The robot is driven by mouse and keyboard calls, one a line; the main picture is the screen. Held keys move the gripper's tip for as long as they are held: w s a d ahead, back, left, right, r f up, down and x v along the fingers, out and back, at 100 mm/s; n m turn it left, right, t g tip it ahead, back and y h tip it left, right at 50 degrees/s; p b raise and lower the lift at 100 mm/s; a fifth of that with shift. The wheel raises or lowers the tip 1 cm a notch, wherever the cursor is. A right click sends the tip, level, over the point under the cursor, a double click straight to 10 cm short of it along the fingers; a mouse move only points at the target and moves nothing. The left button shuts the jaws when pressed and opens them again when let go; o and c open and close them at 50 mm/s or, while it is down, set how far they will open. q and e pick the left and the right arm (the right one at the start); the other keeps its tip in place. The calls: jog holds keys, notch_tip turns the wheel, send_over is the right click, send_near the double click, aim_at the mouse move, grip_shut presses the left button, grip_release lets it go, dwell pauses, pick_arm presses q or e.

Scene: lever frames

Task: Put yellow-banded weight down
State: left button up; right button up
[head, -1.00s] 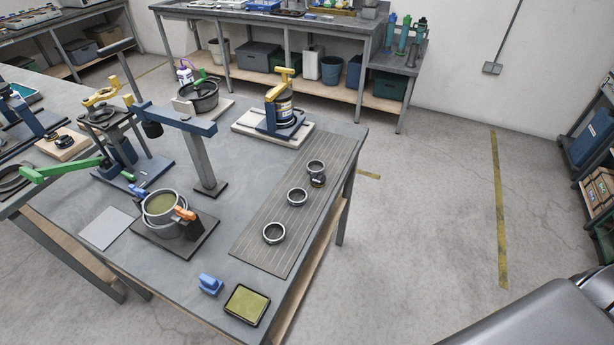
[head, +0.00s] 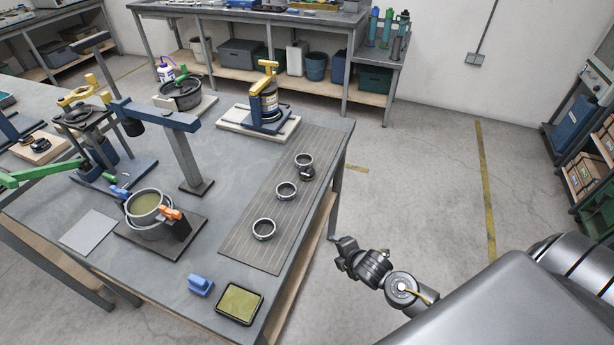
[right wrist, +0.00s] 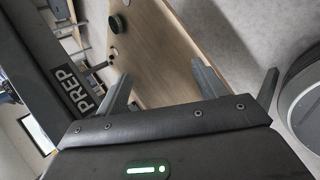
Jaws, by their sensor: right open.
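Three grey rings stand in a row on the ribbed mat (head: 262,215): a near ring (head: 264,229), a middle ring (head: 286,191) and a far ring (head: 304,160). A small dark cylinder (head: 308,174) sits close beside the far ring. It may be the weight, but no yellow band can be made out at this size. My right gripper (head: 344,251) is off the table's right edge, over the floor, apart from these things. In the right wrist view its fingers are spread, with nothing seen held between them. My left gripper is not in view.
A blue block (head: 200,285) and an olive-topped tray (head: 239,304) lie at the near edge. A pot (head: 146,207), a blue-armed post (head: 187,160) and a yellow-handled press (head: 265,105) stand further in. The right wrist view shows a wooden shelf (right wrist: 155,55).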

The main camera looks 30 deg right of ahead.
notch_tip(320, 180, up, 13)
jog(key=w+a+n+t+y, duration=0.1)
jog(key=w+a+n+t, duration=0.1)
jog(key=n, duration=0.4)
jog(key=n+t+y, duration=0.1)
jog(key=n+t, duration=0.3)
jog(key=n, duration=0.9)
send_near(305, 170)
jog(key=x, duration=0.2)
jog(key=shift+w+d+p, duration=0.2)
jog(key=shift+w+p, duration=0.1)
jog(key=shift+p, duration=0.1)
jog(key=shift+w+p, duration=0.4)
jog(key=shift+w, duration=0.05)
jog(key=x, duration=0.2)
jog(key=p+x, duration=0.1)
jog(key=x, duration=0.1)
jog(key=shift+a+f, duration=0.1)
jog(key=shift+f, duration=0.25)
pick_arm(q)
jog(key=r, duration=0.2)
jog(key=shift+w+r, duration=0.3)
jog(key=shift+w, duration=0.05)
pick_arm(e)
jog(key=c, duration=1.3)
